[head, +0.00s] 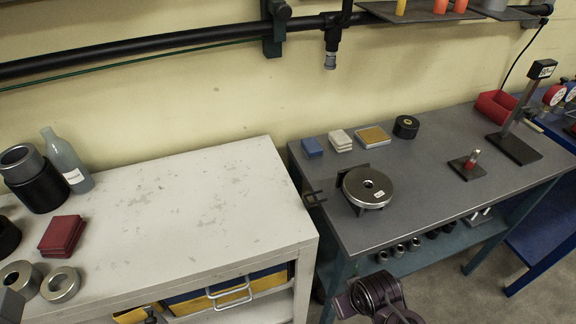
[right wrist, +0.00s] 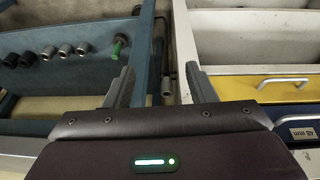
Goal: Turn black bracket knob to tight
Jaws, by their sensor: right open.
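A small black bracket (head: 314,198) juts from the left edge of the grey bench. Beside it, a round dark disc with a central hole and a pale label (head: 369,186) rests on a black mount. I cannot make out which part is the black bracket knob, or its setting. My right arm shows at the bottom of the head view, but its fingertips are not clear there.
A white cabinet (head: 200,200) stands left of the grey bench (head: 430,205), with a narrow gap between. Several sockets (right wrist: 48,54) and a green-handled piece (right wrist: 118,46) lie on the shelf below. A stand (head: 520,120) and red bin (head: 494,105) are at right.

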